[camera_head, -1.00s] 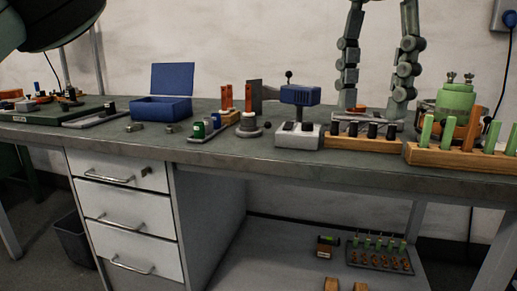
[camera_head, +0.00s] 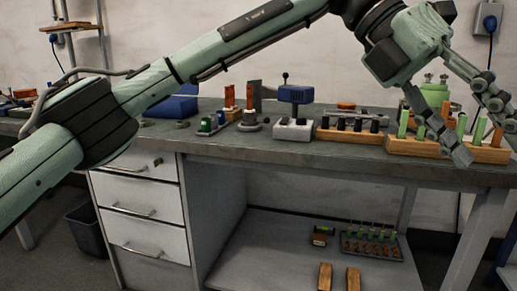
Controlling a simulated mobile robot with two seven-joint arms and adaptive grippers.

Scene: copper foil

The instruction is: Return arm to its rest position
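My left arm (camera_head: 222,52) reaches across the view from the lower left to the upper right. The fingers point down and to the right. They overlap the wooden rack with green and orange handles (camera_head: 414,145) in the picture, and I cannot tell whether they touch it. My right gripper is not in view.
The workbench (camera_head: 330,155) holds a blue open box (camera_head: 173,106), partly hidden by my arm, a blue-topped device (camera_head: 295,95) and a rack with black handles (camera_head: 348,137). Drawers (camera_head: 140,200) are below. A lower shelf (camera_head: 260,255) holds wooden blocks and a small rack (camera_head: 372,246).

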